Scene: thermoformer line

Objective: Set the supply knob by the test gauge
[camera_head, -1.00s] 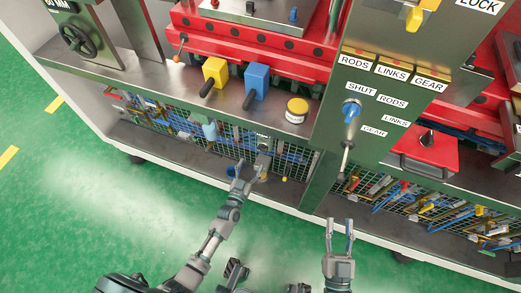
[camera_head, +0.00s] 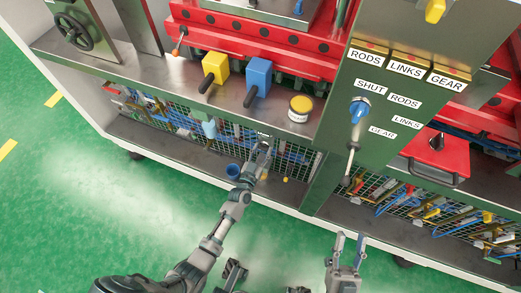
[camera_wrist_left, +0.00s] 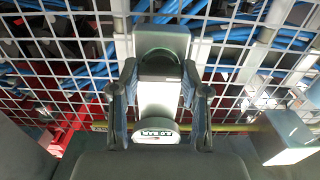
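My left gripper (camera_head: 263,143) is at the wire mesh under the bench front, in the head view. In the left wrist view its two fingers (camera_wrist_left: 160,80) stand apart on either side of a pale upright block (camera_wrist_left: 158,98). A round plate below reads what looks like "2.0 BAR" (camera_wrist_left: 157,135). A dark grey-green rounded part (camera_wrist_left: 160,42), possibly the knob, lies just past the fingertips. I cannot tell whether the fingers touch it. No gauge dial is readable. My right gripper (camera_head: 348,240) is open and empty, low in front of the cabinet.
Above are yellow (camera_head: 216,66) and blue (camera_head: 258,74) handled blocks and a yellow-lidded pot (camera_head: 300,108). A blue selector (camera_head: 360,108) and lever (camera_head: 349,165) stick out from the green panel.

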